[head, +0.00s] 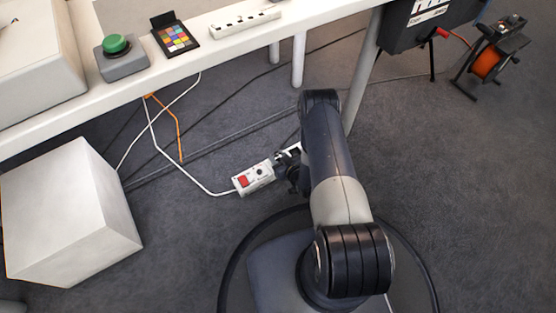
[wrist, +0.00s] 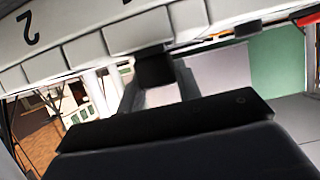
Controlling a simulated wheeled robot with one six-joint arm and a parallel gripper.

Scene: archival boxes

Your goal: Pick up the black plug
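A white power strip (head: 252,180) with a red switch lies on the grey floor in the head view, left of my arm. My gripper (head: 287,172) is down at the strip's right end, partly hidden by my forearm. Dark shapes there run together, so I cannot pick out the black plug from my gripper. The wrist view is filled by a large dark body in front, with a smaller black block above its middle. I cannot tell whether that block is the plug. Whether the gripper's fingers are open or shut does not show.
A white table (head: 130,80) carries a green button (head: 115,44), a colour chart (head: 175,38) and another power strip (head: 246,22). A white box (head: 70,215) stands on the floor at left. An orange cable reel (head: 488,62) is at upper right. Cables cross the floor.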

